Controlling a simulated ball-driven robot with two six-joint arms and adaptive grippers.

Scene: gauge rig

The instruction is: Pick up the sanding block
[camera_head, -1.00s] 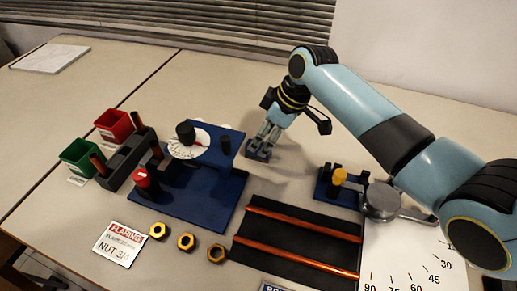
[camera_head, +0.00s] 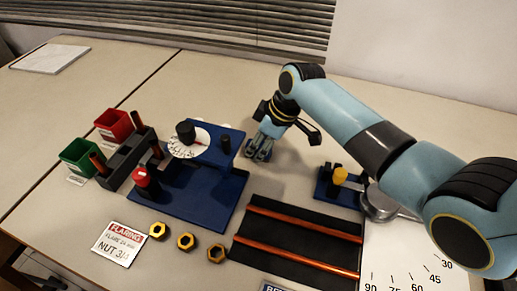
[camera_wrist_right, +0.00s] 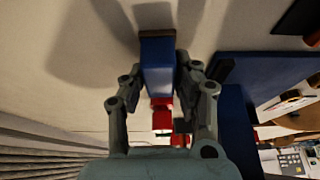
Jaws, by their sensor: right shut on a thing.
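The sanding block (camera_wrist_right: 158,68) is a blue block with a brown edge, seen in the wrist view between the two fingers. My right gripper (camera_wrist_right: 160,78) is shut on it, one finger against each side. In the head view my right gripper (camera_head: 259,150) points down to the table just right of the blue gauge base. There the fingers mostly hide the block. I cannot tell whether the block touches the table. My left gripper is not in view.
The blue base (camera_head: 205,198) with a dial stands close left of the gripper. A small blue stand with a yellow knob (camera_head: 339,176) is to the right. A black mat (camera_head: 297,242) with copper tubes lies in front. Red (camera_head: 114,123) and green bins (camera_head: 80,157) stand left.

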